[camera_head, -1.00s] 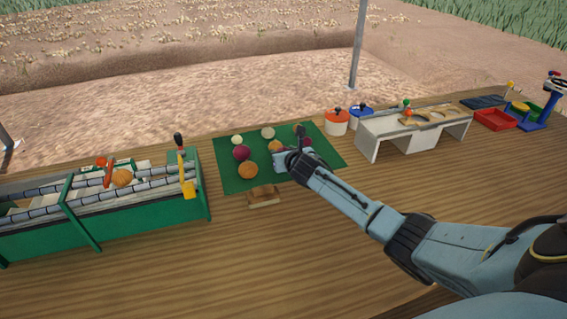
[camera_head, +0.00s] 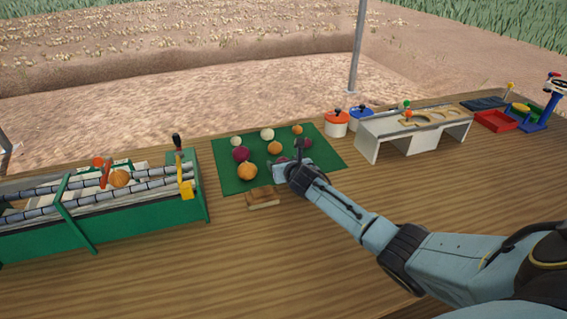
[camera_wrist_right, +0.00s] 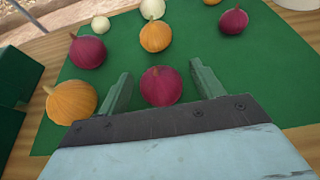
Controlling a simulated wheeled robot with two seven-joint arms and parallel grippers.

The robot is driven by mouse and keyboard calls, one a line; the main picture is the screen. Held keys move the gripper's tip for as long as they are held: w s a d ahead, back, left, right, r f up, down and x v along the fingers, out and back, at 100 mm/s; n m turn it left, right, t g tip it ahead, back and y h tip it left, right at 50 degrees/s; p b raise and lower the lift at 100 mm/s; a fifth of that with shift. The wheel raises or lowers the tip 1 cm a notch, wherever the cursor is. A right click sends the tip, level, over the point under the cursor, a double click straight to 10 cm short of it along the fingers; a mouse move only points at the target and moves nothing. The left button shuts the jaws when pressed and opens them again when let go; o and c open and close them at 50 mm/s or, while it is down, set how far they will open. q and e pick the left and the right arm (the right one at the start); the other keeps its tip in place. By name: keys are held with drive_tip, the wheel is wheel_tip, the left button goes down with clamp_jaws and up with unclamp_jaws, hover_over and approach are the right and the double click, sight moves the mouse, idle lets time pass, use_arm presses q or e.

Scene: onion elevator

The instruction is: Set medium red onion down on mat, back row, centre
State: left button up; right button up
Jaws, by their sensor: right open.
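A red onion (camera_wrist_right: 161,88) sits on the green mat (camera_wrist_right: 222,110) between the two fingers of my right gripper (camera_wrist_right: 161,72) in the right wrist view. The fingers are spread, with a gap on each side of the onion. In the head view my right gripper (camera_head: 280,170) is low over the mat's near edge, and that onion (camera_head: 283,160) is mostly hidden. Two other red onions, one at left (camera_wrist_right: 87,51) and one at far right (camera_wrist_right: 233,19), also lie on the mat. My left gripper is not in view.
Orange onions (camera_wrist_right: 71,101) (camera_wrist_right: 156,36) and white onions (camera_wrist_right: 152,8) (camera_wrist_right: 100,24) stand around it. A green roller machine (camera_head: 140,220) is left of the mat. A wooden block (camera_head: 264,200) lies at its near edge. Lidded pots (camera_head: 336,124) and a white stand (camera_head: 415,130) are right.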

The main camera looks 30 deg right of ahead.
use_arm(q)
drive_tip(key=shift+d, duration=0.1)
use_arm(e)
drive_tip(key=shift+r, duration=0.25)
drive_tip(key=p+v, duration=0.4)
drive_tip(key=v, duration=0.7)
drive_tip(key=shift+s+a+r, duration=0.1)
drive_tip(key=shift+s+a, duration=0.05)
drive_tip(key=shift+s, duration=0.35)
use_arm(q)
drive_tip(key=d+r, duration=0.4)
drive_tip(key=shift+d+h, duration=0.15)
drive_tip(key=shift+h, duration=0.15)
